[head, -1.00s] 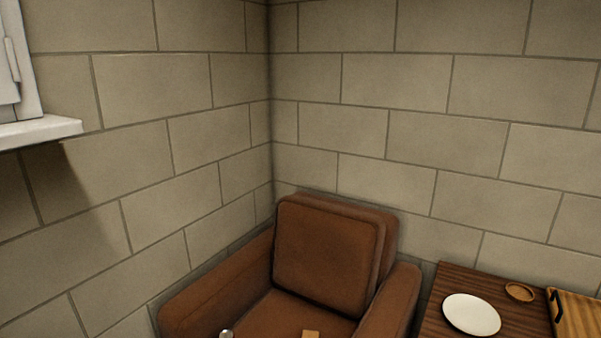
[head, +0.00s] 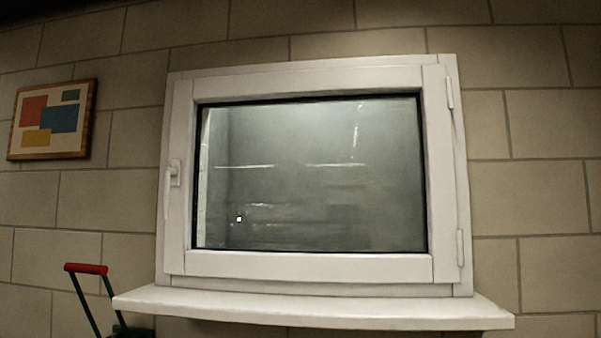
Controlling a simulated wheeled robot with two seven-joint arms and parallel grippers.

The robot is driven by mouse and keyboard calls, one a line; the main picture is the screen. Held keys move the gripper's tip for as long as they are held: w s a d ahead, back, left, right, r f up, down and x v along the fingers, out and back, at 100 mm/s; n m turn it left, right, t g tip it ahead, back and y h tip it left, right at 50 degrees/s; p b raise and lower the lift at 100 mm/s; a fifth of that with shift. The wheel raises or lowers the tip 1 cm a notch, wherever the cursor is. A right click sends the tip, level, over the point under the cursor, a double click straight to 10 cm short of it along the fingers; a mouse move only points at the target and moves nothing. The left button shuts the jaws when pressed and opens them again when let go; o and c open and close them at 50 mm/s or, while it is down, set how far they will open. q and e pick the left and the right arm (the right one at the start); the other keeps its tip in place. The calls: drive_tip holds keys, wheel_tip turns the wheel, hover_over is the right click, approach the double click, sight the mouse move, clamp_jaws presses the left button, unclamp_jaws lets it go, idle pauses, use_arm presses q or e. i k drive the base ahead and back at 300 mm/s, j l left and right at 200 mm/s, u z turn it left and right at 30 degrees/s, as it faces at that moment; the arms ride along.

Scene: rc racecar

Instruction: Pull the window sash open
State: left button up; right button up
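A white window sash (head: 310,265) with a grey glass pane sits in a white frame (head: 300,72) on the block wall in the head view. The sash looks closed, flush in its frame. A white handle (head: 170,183) is on the sash's left side and points down. Hinges (head: 460,248) show on the right side. Neither of my grippers is in view.
A white sill (head: 310,306) juts out below the window. A picture with coloured blocks (head: 52,119) hangs on the wall to the left. A red-gripped handle on dark green bars (head: 86,269) stands at the lower left.

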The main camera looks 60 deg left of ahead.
sight(441, 258)
drive_tip(key=u, duration=2.1)
drive_tip(key=i+j, duration=0.15)
drive_tip(key=j, duration=0.2)
drive_tip(key=i+j, duration=0.15)
drive_tip(key=j, duration=0.2)
drive_tip(key=i+j+z, duration=0.1)
drive_tip(key=j, duration=0.2)
drive_tip(key=i+j, duration=0.15)
drive_tip(key=j, duration=0.2)
drive_tip(key=i+j, duration=0.15)
drive_tip(key=j, duration=0.2)
drive_tip(key=z, duration=0.05)
